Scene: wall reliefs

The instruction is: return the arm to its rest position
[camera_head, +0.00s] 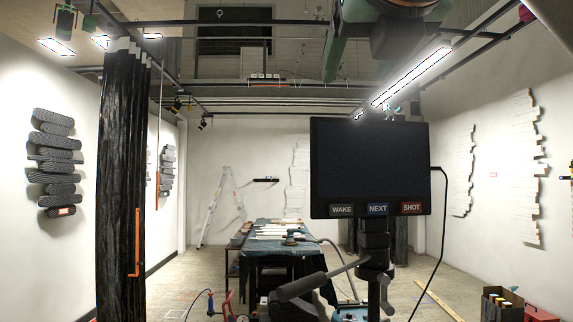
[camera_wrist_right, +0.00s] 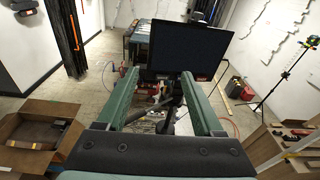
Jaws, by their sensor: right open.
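My right gripper (camera_head: 362,50) hangs in from the top edge of the head view, above the black monitor, with its green finger and dark body partly cut off by the frame. In the right wrist view its two green fingers stand wide apart, and the gripper (camera_wrist_right: 160,76) is open with nothing held between the fingers. The monitor (camera_wrist_right: 187,48) shows beyond the fingertips there. My left gripper is not recognisable in either view.
The monitor (camera_head: 370,165) on a stand has WAKE, NEXT and SHOT labels. Behind it is a draped worktable (camera_head: 262,246) with tools. A black curtain (camera_head: 122,180) hangs left. A cardboard box (camera_wrist_right: 38,133) is lower left in the wrist view; a tripod (camera_wrist_right: 262,110) stands right.

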